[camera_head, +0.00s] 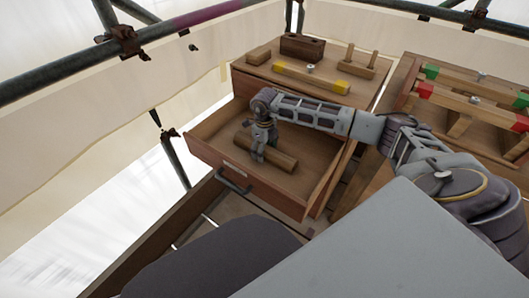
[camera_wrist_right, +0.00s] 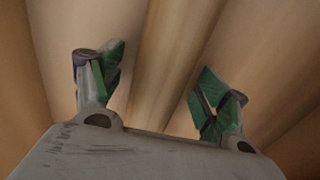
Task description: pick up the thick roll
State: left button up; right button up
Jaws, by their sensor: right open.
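The thick roll (camera_head: 281,160) is a plain brown wooden cylinder lying in the open drawer (camera_head: 298,185). My right gripper (camera_head: 258,154) reaches down into the drawer over the roll, left of the roll's middle. In the right wrist view, the roll (camera_wrist_right: 168,65) runs lengthwise between the two green-padded fingers of the right gripper (camera_wrist_right: 160,92). The fingers are open, one on each side, with a visible gap to the roll. The gripper hides part of the roll in the head view. My left gripper is not in view.
A cabinet top behind the drawer holds a yellow-ended level (camera_head: 309,78), a dark block (camera_head: 302,46), a small wooden block (camera_head: 258,55) and a pegged piece (camera_head: 358,64). At right is a rack with green- and red-ended bars (camera_head: 466,103). The drawer walls surround the roll.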

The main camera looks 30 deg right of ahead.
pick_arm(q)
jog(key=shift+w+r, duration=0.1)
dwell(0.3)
pick_arm(e)
jog(key=c, duration=1.3)
jog(key=shift+r, duration=0.1)
